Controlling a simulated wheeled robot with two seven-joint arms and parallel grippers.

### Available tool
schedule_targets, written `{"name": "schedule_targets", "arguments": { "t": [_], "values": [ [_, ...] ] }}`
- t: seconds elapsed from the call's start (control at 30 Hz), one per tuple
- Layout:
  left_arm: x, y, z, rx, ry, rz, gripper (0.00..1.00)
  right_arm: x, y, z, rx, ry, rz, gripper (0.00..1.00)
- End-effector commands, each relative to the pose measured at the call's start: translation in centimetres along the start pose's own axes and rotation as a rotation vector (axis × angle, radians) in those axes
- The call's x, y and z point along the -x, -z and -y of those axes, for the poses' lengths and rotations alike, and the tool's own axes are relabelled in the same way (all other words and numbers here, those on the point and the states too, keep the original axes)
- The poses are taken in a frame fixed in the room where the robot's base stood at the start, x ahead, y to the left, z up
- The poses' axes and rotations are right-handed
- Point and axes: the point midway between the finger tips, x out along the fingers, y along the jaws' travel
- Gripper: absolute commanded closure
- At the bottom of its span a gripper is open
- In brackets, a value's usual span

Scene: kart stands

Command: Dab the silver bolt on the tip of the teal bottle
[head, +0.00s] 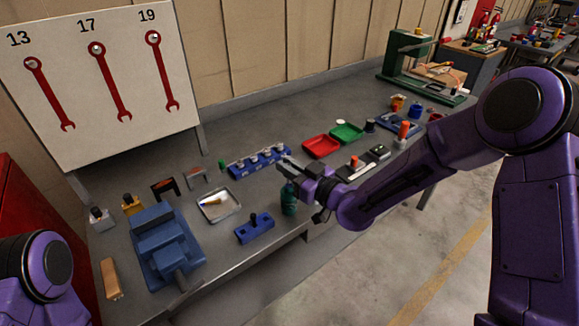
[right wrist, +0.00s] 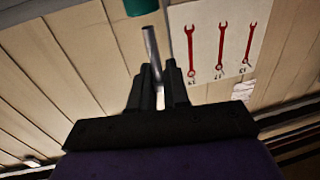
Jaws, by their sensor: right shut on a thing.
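My right gripper (head: 287,166) is over the bench, just above and beside the dark teal bottle (head: 289,198), which stands near the bench's front edge. In the right wrist view the fingers (right wrist: 158,72) are shut on the silver bolt (right wrist: 151,45), a thin grey rod. Its free end reaches close to a teal part (right wrist: 140,6), seemingly the bottle, cut off by the top edge. I cannot tell whether they touch. The bolt is not clearly visible in the head view. Only a purple part of my left arm shows; its gripper is out of view.
A blue rack (head: 238,171) with several silver pieces stands behind the gripper. A metal tray (head: 230,212), a blue block with a black knob (head: 254,230) and a blue vise (head: 160,245) lie left. Red (head: 320,147) and green (head: 346,132) trays are to the right.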

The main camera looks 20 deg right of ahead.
Motion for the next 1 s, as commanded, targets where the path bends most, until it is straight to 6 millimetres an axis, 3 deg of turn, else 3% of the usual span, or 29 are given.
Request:
{"name": "schedule_targets", "arguments": {
  "t": [1.0],
  "values": [
    [-1.0, -0.4, -0.1, 0.000, 0.000, 0.000, 0.18, 0.0, -1.1, 0.0, 0.000, 0.000, 0.000, 1.00]
  ]
}}
